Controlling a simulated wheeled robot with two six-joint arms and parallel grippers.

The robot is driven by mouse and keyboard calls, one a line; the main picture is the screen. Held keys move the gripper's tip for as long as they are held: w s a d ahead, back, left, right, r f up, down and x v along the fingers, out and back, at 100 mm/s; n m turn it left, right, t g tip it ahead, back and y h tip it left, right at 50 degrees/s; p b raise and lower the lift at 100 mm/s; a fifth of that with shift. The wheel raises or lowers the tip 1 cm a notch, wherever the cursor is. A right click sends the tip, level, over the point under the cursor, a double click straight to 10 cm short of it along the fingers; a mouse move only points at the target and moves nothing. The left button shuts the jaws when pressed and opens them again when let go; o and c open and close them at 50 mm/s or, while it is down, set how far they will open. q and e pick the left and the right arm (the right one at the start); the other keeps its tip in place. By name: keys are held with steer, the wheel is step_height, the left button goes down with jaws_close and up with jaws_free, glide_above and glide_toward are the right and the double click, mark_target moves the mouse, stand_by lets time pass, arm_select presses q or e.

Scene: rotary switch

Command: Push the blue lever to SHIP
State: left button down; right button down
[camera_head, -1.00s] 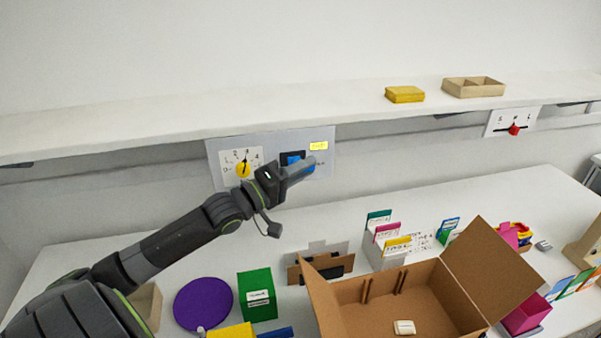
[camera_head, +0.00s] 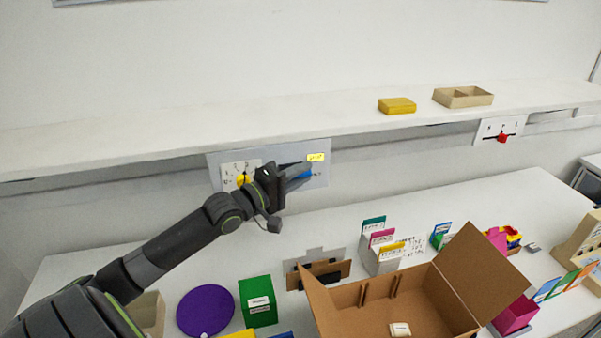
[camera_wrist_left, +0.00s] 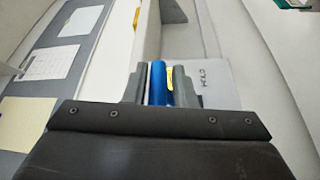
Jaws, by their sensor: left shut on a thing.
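The blue lever (camera_head: 305,175) is on a grey panel (camera_head: 322,180) on the wall below the shelf. My left gripper (camera_head: 304,171) is at the panel with its fingers on either side of the lever. In the left wrist view, the blue lever (camera_wrist_left: 158,83) sits between the two grey fingers, and the gripper is shut on it. A yellow label (camera_head: 316,157) is at the panel's upper right. The wrist view shows "HOLD" lettering on the panel to the lever's right. SHIP cannot be read, and the gripper hides much of the lever's mount. My right gripper is out of view.
A yellow dial (camera_head: 243,180) is left of the gripper. A red-knobbed switch (camera_head: 503,138) is farther right. The shelf (camera_head: 150,140) overhangs the panel. An open cardboard box (camera_head: 370,310), a file holder (camera_head: 383,258) and a purple disc (camera_head: 205,311) are on the table.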

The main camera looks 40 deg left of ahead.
arm_select(q)
steer(key=shift+w+r, duration=0.1)
steer(key=shift+r, duration=0.25)
steer(key=c, duration=1.3)
jaws_free()
steer(key=shift+o, duration=0.3)
steer(key=shift+a+f, duration=0.25)
steer(key=shift+s+p, duration=0.4)
steer(key=shift+s, duration=0.1)
steer(key=p+v, duration=0.6)
steer(key=v, duration=1)
steer(key=shift+a, duration=0.25)
steer(key=shift+s+f, duration=0.1)
steer(key=shift+f, duration=0.05)
